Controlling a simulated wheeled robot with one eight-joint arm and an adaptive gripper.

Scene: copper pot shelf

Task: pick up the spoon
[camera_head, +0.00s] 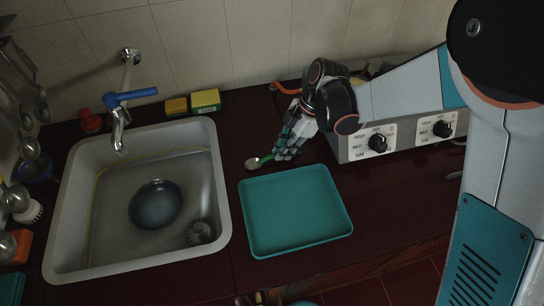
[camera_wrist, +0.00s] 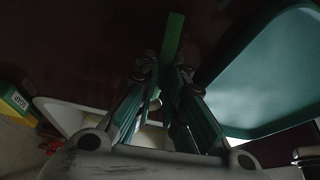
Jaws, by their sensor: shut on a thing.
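The spoon (camera_head: 254,162) has a pale metal bowl and a green handle. In the head view it is at the counter just behind the teal tray, its bowl pointing left. My gripper (camera_head: 286,150) is shut on it, coming from the upper right. In the wrist view the green handle (camera_wrist: 173,37) sticks out between the fingertips of my gripper (camera_wrist: 165,72), and part of the spoon is hidden by the fingers. I cannot tell whether the spoon touches the counter.
The teal tray (camera_head: 294,205) lies in front of my gripper. A sink (camera_head: 62,235) with a dark round pan (camera_head: 155,204) is at left. A hotplate unit (camera_head: 408,138) with black knobs stands at right. Sponges (camera_head: 205,100) sit behind the sink.

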